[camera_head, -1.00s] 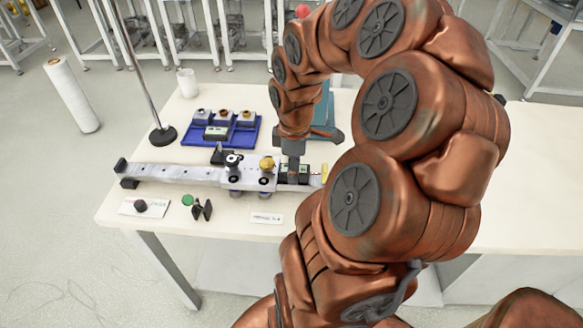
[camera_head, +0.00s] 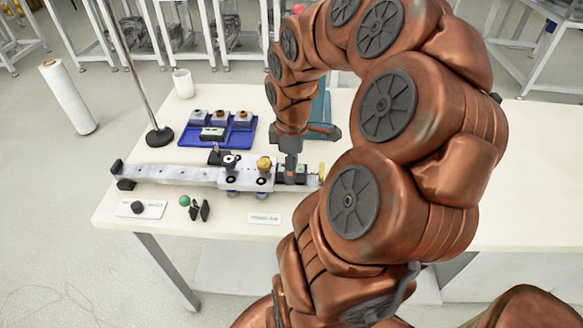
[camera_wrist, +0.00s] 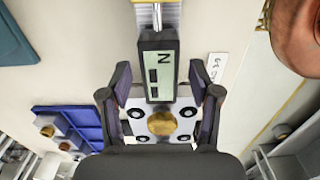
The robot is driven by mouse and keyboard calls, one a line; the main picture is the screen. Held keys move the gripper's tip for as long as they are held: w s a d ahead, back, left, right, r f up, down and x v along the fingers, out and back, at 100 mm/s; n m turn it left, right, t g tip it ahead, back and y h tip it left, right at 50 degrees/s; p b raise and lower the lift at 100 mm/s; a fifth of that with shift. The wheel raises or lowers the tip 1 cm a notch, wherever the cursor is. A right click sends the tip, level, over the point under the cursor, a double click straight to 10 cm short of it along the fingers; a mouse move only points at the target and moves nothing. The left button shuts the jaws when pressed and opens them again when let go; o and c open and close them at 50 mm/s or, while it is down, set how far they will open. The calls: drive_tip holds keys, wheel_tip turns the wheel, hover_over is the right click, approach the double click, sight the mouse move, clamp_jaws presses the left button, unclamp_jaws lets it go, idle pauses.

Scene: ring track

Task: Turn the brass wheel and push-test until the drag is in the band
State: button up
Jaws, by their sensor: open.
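The brass wheel (camera_head: 264,163) sits on top of the pale metal carriage (camera_head: 240,183) on the long rail (camera_head: 165,171). In the wrist view the wheel (camera_wrist: 161,123) is round and gold, with dark bolt rings around it. A dark gauge (camera_wrist: 158,75) with a pale display marked N lies just beyond the wheel; its digits are not clearly readable. My gripper (camera_wrist: 162,90) is open, its two dark fingers on either side of the gauge, with no visible contact. In the head view my gripper (camera_head: 291,170) is over the gauge, right of the wheel.
A blue tray (camera_head: 243,138) with several small parts stands behind the rail. A black-based stand (camera_head: 161,137) and a white cup (camera_head: 183,83) are at the back left. A dark knob (camera_head: 138,207), a green ball (camera_head: 184,201) and a label card (camera_head: 265,218) lie in front.

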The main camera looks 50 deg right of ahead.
wheel_tip(320, 180, up, 11)
drive_tip(key=shift+r, duration=0.15)
idle(0.4)
drive_tip(key=shift+a, duration=0.1)
idle(0.4)
drive_tip(key=s+a+r+m+p, duration=0.15)
drive_tip(key=a+p, duration=0.25)
drive_tip(key=a, duration=1.1)
drive_tip(key=s+a+f+m+g+p, duration=0.1)
drive_tip(key=s+a+f+m+p, duration=0.1)
drive_tip(key=s+a+m, duration=0.3)
drive_tip(key=s+a, duration=0.4)
drive_tip(key=shift+f+g+p, duration=0.25)
drive_tip(key=shift+g+p, duration=0.15)
drive_tip(key=shift+a+m, duration=0.1)
drive_tip(key=shift+m, duration=0.15)
